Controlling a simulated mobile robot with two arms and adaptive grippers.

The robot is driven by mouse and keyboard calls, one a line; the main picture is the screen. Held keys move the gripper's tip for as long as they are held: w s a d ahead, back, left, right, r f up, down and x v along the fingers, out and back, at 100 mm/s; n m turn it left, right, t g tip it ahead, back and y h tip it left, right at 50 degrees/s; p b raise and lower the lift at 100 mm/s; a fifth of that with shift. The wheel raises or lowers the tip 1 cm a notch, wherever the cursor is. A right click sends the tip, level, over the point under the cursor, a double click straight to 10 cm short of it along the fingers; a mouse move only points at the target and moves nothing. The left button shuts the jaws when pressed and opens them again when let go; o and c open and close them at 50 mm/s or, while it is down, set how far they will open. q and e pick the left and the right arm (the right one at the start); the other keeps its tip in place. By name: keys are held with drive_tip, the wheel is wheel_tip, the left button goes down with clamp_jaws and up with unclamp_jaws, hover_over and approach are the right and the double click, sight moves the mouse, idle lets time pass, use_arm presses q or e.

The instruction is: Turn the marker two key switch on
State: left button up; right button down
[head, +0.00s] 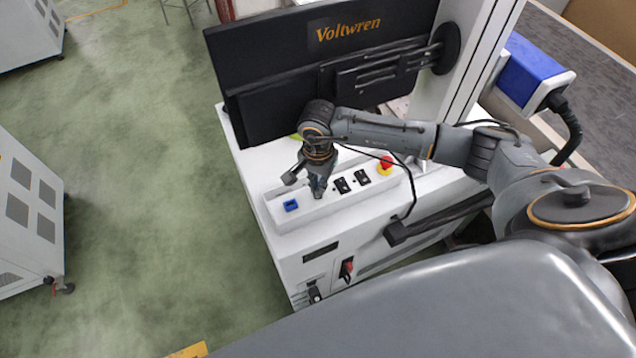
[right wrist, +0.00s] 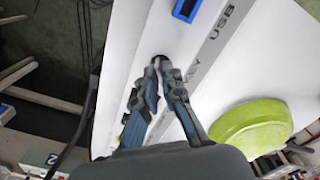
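My right gripper (head: 317,192) points down at the white control strip (head: 330,208) on the machine, between a blue socket (head: 291,205) and two black switches. Its fingers also show in the right wrist view (right wrist: 161,68), drawn close together at a small dark round part (right wrist: 160,59), which looks like the key switch. The fingertips hide most of it, so its turned position cannot be read. A small tag with a "2" (right wrist: 52,158) shows at the lower left of the wrist view. My left gripper is not in view.
Right of my gripper on the strip are black switches (head: 341,185) (head: 362,177) and a red stop button (head: 386,162). A dark Voltwren screen (head: 300,60) stands behind. A green round thing (right wrist: 252,127) lies near the fingers in the wrist view.

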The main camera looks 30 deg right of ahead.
idle(0.3)
drive_tip(key=shift+f+m+b, duration=0.1)
drive_tip(key=shift+m+b, duration=1.2)
drive_tip(key=shift+m, duration=0.1)
drive_tip(key=shift+m+b, duration=1)
drive_tip(key=shift+m, duration=0.5)
drive_tip(key=c, duration=1.5)
unclamp_jaws()
drive_tip(key=shift+c, duration=0.2)
drive_tip(key=shift+r, duration=0.25)
wheel_tip(320, 180, up, 12)
